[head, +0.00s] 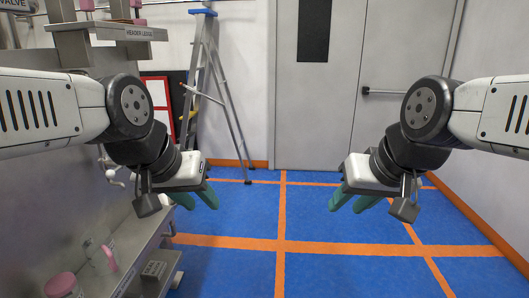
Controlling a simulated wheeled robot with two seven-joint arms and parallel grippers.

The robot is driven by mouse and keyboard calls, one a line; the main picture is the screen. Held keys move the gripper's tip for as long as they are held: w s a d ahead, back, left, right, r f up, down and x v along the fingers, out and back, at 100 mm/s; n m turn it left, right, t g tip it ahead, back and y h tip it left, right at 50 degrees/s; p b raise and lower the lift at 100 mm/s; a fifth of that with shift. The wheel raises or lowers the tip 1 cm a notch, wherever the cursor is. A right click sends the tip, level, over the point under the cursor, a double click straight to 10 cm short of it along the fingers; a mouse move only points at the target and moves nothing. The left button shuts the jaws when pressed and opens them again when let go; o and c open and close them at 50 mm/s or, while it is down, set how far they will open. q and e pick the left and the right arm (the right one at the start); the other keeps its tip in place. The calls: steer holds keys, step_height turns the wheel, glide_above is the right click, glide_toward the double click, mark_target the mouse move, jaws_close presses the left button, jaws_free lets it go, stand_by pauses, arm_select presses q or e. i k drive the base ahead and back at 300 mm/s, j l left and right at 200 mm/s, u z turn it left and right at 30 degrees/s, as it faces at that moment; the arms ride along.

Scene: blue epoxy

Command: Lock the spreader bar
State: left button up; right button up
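A stepladder (194,75) with grey rails and a blue top stands with its legs spread near the back wall, left of the door. A thin light bar (204,93) slants across between its rails; it looks like the spreader bar, but whether it is locked is too small to tell. My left gripper (200,202) has teal fingers spread apart, with nothing between them. It is in the foreground, well short of the ladder. My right gripper (346,204) is also open and empty, in front of the door and far from the ladder.
A grey door (318,110) with a push bar (385,91) is at the back. The blue floor (235,215) with orange lines is clear in the middle.

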mark_target(187, 87)
steer(key=i+l, duration=0.1)
steer(key=i, duration=0.85)
steer(key=i+l, duration=0.15)
steer(key=i, duration=0.75)
steer(key=i+u, duration=0.15)
steer(key=i, duration=0.35)
steer(key=i+u, duration=0.15)
steer(key=i, duration=0.4)
steer(key=i+l+u, duration=0.15)
steer(key=i, duration=0.35)
steer(key=i+l+u, duration=0.1)
steer(key=i, duration=0.4)
steer(key=i+j, duration=0.25)
steer(key=i, duration=0.2)
steer(key=i+j, duration=0.2)
steer(key=i, duration=0.25)
steer(key=i+j, duration=0.25)
steer(key=i, duration=0.2)
steer(key=i+j, duration=0.1)
steer(key=j, duration=0.3)
steer(key=i+j, duration=0.15)
steer(key=j, duration=0.25)
steer(key=i+j, duration=0.1)
steer(key=j, duration=0.35)
steer(key=i+j+z, duration=0.1)
steer(key=j, duration=0.3)
steer(key=i+j, duration=0.15)
steer(key=j, duration=0.25)
